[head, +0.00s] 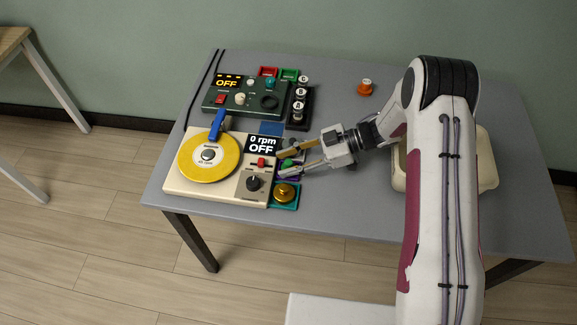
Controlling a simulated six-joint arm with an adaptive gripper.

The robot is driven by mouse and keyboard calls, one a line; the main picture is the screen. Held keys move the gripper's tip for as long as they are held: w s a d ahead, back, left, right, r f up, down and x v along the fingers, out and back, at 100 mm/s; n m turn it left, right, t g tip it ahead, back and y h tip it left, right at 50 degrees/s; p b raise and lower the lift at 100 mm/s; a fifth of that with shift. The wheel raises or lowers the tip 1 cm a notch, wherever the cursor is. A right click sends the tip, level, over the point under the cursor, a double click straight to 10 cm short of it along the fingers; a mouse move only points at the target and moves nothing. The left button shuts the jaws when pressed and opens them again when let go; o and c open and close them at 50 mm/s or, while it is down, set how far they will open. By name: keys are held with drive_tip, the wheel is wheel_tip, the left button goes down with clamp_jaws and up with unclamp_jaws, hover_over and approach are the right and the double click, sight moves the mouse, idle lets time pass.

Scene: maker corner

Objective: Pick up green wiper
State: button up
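My gripper (282,164) reaches left from the arm, low over the right side of the beige turntable box. Its two fingers are spread apart. A small green item (288,163) shows between the fingers, over a purple tray (291,174); it is too small and covered to tell whether it is the green wiper or whether a finger touches it. A blue wiper-like piece (217,123) lies at the upper edge of the yellow disc (190,158). The disc sits on the beige box (220,191), whose display reads 0 rpm OFF.
A dark green control box (225,103) with an OFF display stands behind. Red (268,71) and green (290,74) trays and a dark rack (298,119) are nearby. A brass knob (285,192) sits in a teal tray. An orange piece (366,88) stands apart; a cream bin (487,165) is partly behind my arm.

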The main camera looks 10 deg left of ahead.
sight(288, 161)
clamp_jaws()
drive_tip(key=shift+r, duration=0.15)
drive_tip(key=shift+r, duration=4.9)
